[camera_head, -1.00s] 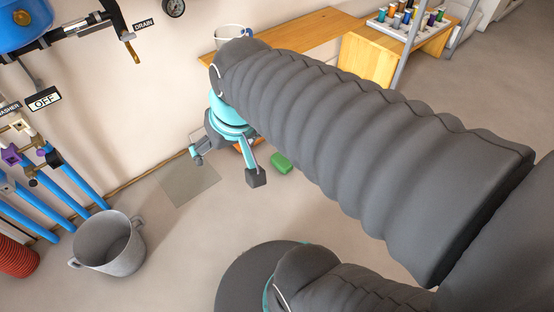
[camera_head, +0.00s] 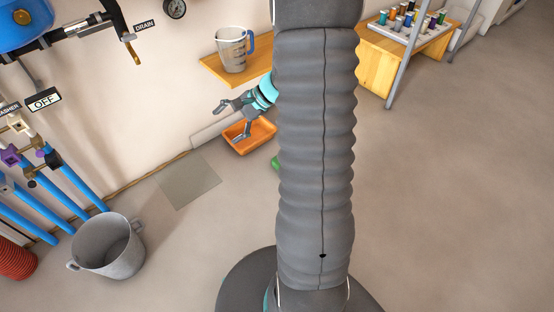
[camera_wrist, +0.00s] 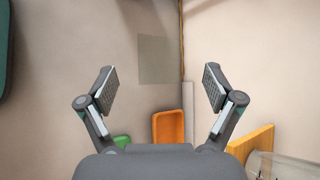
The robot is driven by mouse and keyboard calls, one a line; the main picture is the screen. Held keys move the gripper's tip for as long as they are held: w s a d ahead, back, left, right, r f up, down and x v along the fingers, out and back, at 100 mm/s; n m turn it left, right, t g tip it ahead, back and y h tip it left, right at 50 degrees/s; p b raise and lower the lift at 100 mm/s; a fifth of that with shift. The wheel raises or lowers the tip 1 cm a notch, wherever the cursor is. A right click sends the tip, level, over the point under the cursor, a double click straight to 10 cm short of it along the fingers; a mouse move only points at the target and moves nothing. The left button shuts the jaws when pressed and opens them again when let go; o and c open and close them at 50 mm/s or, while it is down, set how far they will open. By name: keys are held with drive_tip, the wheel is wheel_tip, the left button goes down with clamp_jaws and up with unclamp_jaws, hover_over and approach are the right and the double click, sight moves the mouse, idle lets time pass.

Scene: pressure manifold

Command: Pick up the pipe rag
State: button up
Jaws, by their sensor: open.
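No cloth that I can clearly name as the pipe rag shows in either view. A flat grey-green square (camera_head: 188,181) lies on the floor by the wall; I cannot tell whether it is cloth or a mat. It also shows in the wrist view (camera_wrist: 159,60), ahead of my gripper. A small green item (camera_head: 276,163) lies on the floor, partly hidden by my arm; it also shows in the wrist view (camera_wrist: 121,141). My gripper (camera_head: 229,121) is open and empty above the floor near an orange tray (camera_head: 262,137). In the wrist view its fingers (camera_wrist: 160,85) stand wide apart.
A wooden shelf (camera_head: 222,72) holds a measuring jug (camera_head: 233,52). A grey bucket (camera_head: 107,246) stands on the floor at left, near blue pipes (camera_head: 72,184). A wooden table (camera_head: 388,67) carries a tray of small bottles. The floor at right is clear.

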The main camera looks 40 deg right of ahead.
drive_tip(key=w+d+f+m+t, duration=0.3)
drive_tip(key=d+f+m+t, duration=0.5)
drive_tip(key=d+f, duration=0.95)
drive_tip(key=s+d+f+m+h, duration=0.2)
drive_tip(key=d+f+m, duration=0.1)
drive_tip(key=f, duration=0.5)
drive_tip(key=s+d+f+m+h, duration=0.2)
drive_tip(key=f+m, duration=0.3)
drive_tip(key=f, duration=0.3)
drive_tip(key=s+d+f+m+t+h, duration=0.1)
drive_tip(key=s+d+f+m+h, duration=0.2)
drive_tip(key=f, duration=0.5)
drive_tip(key=shift+s+d+m+b, duration=0.4)
drive_tip(key=shift+s+d+m, duration=0.1)
drive_tip(key=shift+s+d, duration=0.15)
drive_tip(key=shift+w+f, duration=0.15)
drive_tip(key=shift+f, duration=0.1)
drive_tip(key=x, duration=0.8)
drive_tip(key=shift+w+d+f+b, duration=0.1)
drive_tip(key=shift+w+d+b, duration=0.05)
drive_tip(key=shift+b, duration=0.15)
drive_tip(key=x, duration=0.5)
drive_tip(key=shift+d, duration=0.3)
